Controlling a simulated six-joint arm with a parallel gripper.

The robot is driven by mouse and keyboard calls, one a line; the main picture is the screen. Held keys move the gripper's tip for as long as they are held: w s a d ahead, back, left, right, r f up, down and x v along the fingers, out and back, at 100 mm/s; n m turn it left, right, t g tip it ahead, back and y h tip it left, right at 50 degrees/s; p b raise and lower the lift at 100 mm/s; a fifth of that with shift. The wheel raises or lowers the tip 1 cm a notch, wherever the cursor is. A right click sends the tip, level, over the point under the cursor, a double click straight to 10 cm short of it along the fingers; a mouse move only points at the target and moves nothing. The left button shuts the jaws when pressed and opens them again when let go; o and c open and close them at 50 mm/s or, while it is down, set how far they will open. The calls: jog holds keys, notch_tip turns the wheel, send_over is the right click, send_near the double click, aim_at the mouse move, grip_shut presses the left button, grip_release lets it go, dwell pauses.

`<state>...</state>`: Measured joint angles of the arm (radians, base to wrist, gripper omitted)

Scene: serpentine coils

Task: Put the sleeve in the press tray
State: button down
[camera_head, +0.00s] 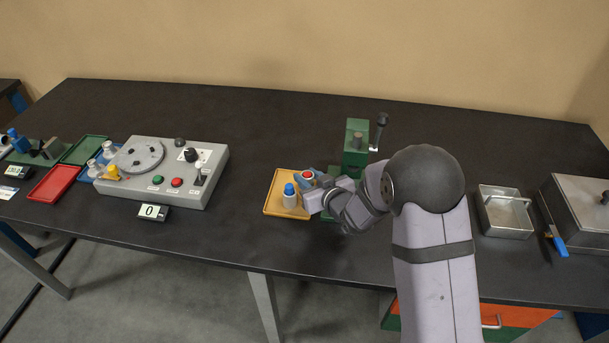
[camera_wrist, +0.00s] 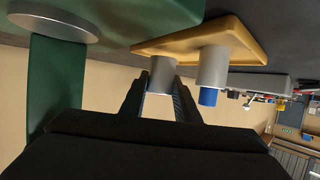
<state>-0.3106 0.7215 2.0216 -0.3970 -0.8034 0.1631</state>
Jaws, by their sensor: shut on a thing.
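In the wrist view, which is upside down, my gripper (camera_wrist: 160,92) is shut on a plain silver sleeve (camera_wrist: 162,70). The held sleeve is at the edge of the yellow press tray (camera_wrist: 150,47); I cannot tell whether it touches the tray. A second silver cylinder (camera_wrist: 212,66) with a blue end stands in the tray beside it. In the head view the yellow tray (camera_head: 275,207) holds this blue-topped cylinder (camera_head: 290,196). My gripper (camera_head: 311,198) is low at the tray's right side there, and the held sleeve is not clearly visible.
The green press (camera_head: 355,155) with a black-knobbed lever stands behind my arm, close to the tray. A grey control panel (camera_head: 165,172) is at left. A metal tray (camera_head: 505,212) and a lidded metal box (camera_head: 585,215) are at right.

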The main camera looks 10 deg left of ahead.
jog(key=shift+w+a+r, duration=0.15)
jog(key=shift+w+a, duration=0.3)
jog(key=shift+w, duration=0.15)
jog(key=shift+w+a+f+p, duration=0.2)
jog(key=shift+w+f+p, duration=0.05)
jog(key=shift+p, duration=0.1)
jog(key=shift+d+f, duration=0.1)
jog(key=shift+f, duration=0.5)
jog(key=shift+f, duration=0.2)
jog(key=c, duration=1.6)
grip_release()
jog(key=shift+c, duration=0.2)
